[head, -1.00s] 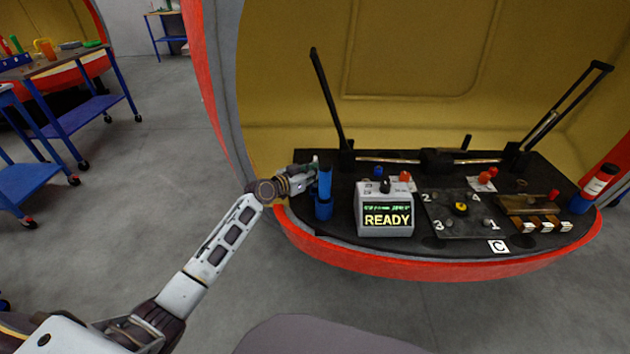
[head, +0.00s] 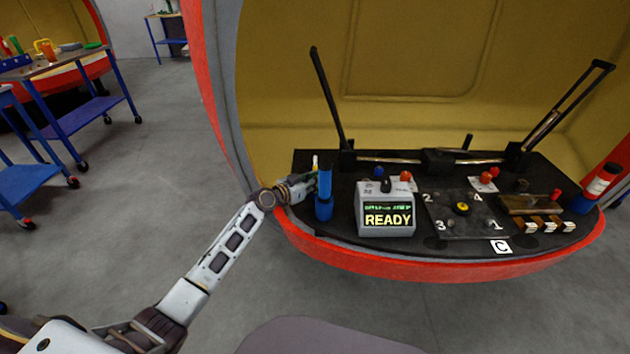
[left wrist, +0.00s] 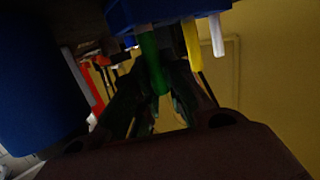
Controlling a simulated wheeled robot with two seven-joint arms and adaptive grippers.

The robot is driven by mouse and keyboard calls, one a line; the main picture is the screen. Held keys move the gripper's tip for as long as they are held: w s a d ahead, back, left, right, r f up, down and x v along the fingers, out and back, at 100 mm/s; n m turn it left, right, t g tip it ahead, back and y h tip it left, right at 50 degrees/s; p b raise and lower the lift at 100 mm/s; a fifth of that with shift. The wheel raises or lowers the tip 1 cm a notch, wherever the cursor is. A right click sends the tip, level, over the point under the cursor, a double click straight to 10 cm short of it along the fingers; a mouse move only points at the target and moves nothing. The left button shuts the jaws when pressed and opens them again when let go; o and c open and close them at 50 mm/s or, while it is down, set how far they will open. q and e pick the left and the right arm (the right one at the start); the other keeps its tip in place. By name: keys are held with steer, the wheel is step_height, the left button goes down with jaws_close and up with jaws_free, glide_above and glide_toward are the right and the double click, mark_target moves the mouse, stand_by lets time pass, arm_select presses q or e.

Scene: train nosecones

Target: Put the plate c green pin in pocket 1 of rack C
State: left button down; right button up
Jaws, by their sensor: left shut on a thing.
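My left gripper (left wrist: 150,100) is shut on the green pin (left wrist: 150,62) in the left wrist view. The pin's upper end in that picture meets a blue block (left wrist: 170,12); I cannot tell whether it sits in the block or only passes in front. A yellow pin (left wrist: 192,45) and a white pin (left wrist: 216,35) stick out of the block beside it. In the head view my left gripper (head: 311,182) is at the left end of the black deck (head: 345,225), partly hidden behind a blue cylinder (head: 325,182). A "C" label (head: 500,246) is on the deck. My right gripper is out of view.
A grey box reading READY (head: 387,218) stands right of the cylinder. A dark plate numbered 1 to 4 (head: 462,225) lies further right. Black bars (head: 327,97) rise at the back. In the left wrist view, a large blue shape (left wrist: 38,85) is close at left.

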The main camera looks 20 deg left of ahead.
arm_select(q)
steer(key=c, duration=1.5)
jaws_free()
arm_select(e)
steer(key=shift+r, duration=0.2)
arm_select(q)
steer(key=shift+r, duration=0.1)
steer(key=shift+p+v, duration=0.3)
steer(key=shift+v, duration=3.05)
steer(key=shift+p+v, duration=0.3)
steer(key=shift+v, duration=2.3)
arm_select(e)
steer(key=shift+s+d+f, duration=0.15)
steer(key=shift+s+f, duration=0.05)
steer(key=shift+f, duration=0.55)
arm_select(q)
steer(key=shift+s, duration=0.1)
